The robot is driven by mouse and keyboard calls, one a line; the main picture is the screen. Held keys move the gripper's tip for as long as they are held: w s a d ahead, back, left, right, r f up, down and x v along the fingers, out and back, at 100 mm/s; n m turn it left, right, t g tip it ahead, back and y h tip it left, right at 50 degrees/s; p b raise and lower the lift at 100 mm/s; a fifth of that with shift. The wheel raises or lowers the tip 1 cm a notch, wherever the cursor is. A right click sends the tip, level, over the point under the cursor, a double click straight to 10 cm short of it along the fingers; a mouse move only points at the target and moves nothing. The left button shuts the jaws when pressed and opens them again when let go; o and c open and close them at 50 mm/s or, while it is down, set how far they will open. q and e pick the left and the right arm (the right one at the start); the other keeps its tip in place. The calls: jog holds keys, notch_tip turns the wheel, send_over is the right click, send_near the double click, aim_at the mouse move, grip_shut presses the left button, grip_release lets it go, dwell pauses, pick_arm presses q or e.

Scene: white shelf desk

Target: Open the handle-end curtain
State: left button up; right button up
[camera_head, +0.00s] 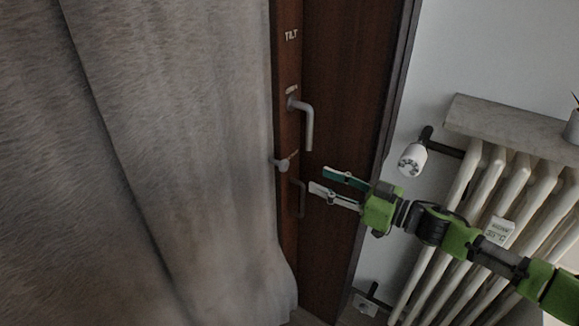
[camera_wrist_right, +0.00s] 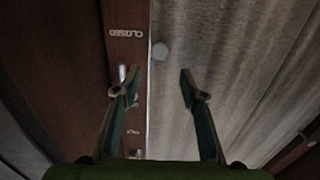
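A grey-beige curtain (camera_head: 190,130) hangs over the left half of the head view, its edge along a dark wooden frame (camera_head: 345,90). In the right wrist view the curtain (camera_wrist_right: 245,60) fills the right side. A small round knob (camera_head: 280,164) sits at the curtain's edge; it also shows in the right wrist view (camera_wrist_right: 160,50). A metal lever handle (camera_head: 307,125) is on the wood above the knob. My right gripper (camera_head: 320,182) is open and empty in front of the wood, right of the knob and apparently apart from it. My left gripper is not in view.
A radiator (camera_head: 480,190) with a stone shelf (camera_head: 520,123) and white valve knob (camera_head: 412,160) stands at the right, beside and behind my right arm. A second handle (camera_head: 299,198) is low on the wood. Labels mark the wood.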

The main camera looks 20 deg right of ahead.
aim_at(286, 166)
jog(key=p+x, duration=0.2)
jog(key=x, duration=0.8)
jog(key=shift+w+a, duration=0.3)
jog(key=shift+w, duration=0.15)
grip_shut()
